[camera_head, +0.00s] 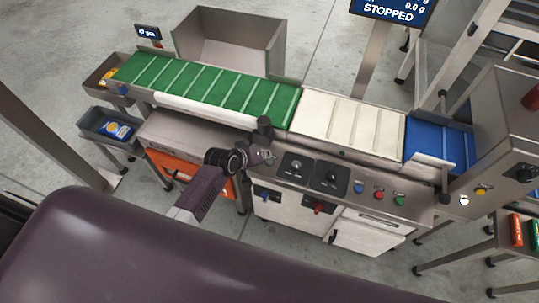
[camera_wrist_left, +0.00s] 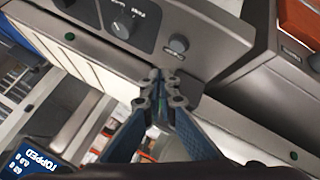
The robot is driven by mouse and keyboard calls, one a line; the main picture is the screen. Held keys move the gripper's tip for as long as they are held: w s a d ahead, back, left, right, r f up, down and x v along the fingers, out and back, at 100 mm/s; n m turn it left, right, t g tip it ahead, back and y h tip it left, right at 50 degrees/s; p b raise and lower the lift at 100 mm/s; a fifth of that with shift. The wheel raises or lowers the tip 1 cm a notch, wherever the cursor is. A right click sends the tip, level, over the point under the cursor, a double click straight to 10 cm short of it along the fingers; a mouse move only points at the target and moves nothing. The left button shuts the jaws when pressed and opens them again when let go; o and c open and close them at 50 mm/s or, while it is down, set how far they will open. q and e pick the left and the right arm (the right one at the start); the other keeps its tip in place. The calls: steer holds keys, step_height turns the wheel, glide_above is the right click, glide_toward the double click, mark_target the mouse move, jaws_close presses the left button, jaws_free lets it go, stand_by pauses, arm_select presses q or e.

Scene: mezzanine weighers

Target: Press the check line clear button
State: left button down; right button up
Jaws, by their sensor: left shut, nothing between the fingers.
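A grey round button (camera_wrist_left: 178,43) with an unreadable label sits at the end of the console panel in the left wrist view, beside a black dial plate (camera_wrist_left: 130,22). I cannot tell which button is the check line clear one. My left gripper (camera_wrist_left: 162,78) is shut and empty, its fingertips just short of the panel edge near the grey button; contact cannot be told. In the head view my left gripper (camera_head: 268,155) is left of the dials and covers that panel end. Blue (camera_head: 359,188), red (camera_head: 379,195) and green (camera_head: 399,200) buttons sit farther right. My right gripper is not in view.
A green belt (camera_head: 210,88), a white belt (camera_head: 350,125) and a blue belt (camera_head: 440,142) run behind the console (camera_head: 345,205). A screen (camera_head: 392,8) reads STOPPED. A yellow button (camera_head: 480,191) is at the right.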

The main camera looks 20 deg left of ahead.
arm_select(q)
steer(key=shift+n+t, duration=0.3)
steer(key=w+r, duration=0.1)
steer(key=r, duration=0.1)
steer(key=w+r, duration=0.1)
steer(key=shift+w+d+r, duration=0.15)
steer(key=shift+r, duration=0.25)
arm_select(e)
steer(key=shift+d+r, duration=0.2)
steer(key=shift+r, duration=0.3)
arm_select(q)
steer(key=shift+f, duration=0.2)
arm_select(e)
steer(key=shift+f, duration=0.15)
arm_select(q)
steer(key=b, duration=0.8)
glide_above(268, 163)
step_height(268, 163, down, 7)
steer(key=shift+f, duration=0.2)
steer(key=shift+w+f, duration=0.1)
steer(key=shift+f, duration=0.45)
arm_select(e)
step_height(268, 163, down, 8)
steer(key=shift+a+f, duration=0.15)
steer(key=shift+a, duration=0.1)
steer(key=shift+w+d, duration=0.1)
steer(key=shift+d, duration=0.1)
arm_select(q)
steer(key=shift+f, duration=0.15)
